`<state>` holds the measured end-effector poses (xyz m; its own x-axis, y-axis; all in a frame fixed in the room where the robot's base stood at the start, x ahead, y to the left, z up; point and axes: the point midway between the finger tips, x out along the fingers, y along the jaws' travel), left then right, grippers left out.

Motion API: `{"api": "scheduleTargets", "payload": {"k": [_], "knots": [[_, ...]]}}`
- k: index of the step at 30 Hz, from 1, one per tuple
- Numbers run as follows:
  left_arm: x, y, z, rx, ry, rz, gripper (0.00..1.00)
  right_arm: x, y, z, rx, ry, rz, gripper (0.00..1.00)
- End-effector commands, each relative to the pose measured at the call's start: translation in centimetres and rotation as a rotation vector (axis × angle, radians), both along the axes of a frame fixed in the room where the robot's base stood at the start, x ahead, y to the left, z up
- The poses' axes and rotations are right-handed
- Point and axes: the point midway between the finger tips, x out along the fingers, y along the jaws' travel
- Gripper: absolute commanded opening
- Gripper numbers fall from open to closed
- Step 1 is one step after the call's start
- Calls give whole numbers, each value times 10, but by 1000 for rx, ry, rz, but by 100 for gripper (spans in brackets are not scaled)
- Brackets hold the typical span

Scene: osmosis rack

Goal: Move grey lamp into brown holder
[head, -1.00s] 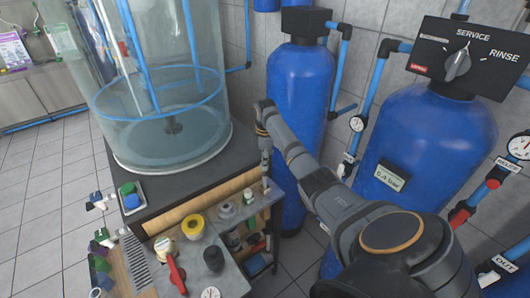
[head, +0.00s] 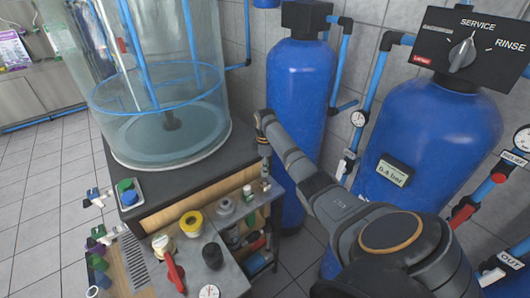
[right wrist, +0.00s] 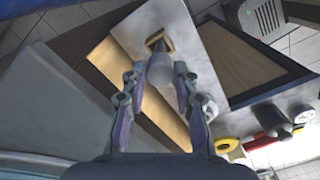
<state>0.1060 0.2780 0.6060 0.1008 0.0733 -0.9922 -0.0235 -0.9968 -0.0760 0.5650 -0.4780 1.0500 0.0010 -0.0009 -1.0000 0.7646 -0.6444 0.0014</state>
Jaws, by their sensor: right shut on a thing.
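My right gripper (head: 265,160) hangs beside the front right corner of the dark-topped cabinet, above the small grey shelf. In the right wrist view my right gripper (right wrist: 159,80) is shut on the grey lamp (right wrist: 160,70), a pale rounded piece between its fingertips. A small brown square piece (right wrist: 159,42) shows just beyond the lamp's far end; I cannot tell whether it is the brown holder or whether they touch. The lamp is too small to make out in the head view. My left gripper is not in view.
A clear tank (head: 165,120) stands on the cabinet (head: 190,180). The grey shelf top (head: 232,272) carries a yellow ring (head: 191,223), a red-handled valve (head: 174,272) and a black knob (head: 212,256). Blue cylinders (head: 302,100) stand close behind my right arm.

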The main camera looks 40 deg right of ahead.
Motion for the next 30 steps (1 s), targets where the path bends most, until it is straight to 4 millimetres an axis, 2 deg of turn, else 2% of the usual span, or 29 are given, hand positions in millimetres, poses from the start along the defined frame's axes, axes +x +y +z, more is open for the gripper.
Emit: {"api": "scheduleTargets", "payload": {"k": [3, 7, 20, 30], "knots": [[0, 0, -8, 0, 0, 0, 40, 0, 0, -14, 0, 0, 0, 11], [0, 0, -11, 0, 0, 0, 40, 0, 0, -21, 0, 0, 0, 11], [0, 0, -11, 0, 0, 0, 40, 0, 0, -22, 0, 0, 1, 11], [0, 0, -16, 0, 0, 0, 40, 0, 0, -32, -1, -1, 1, 11]]}}
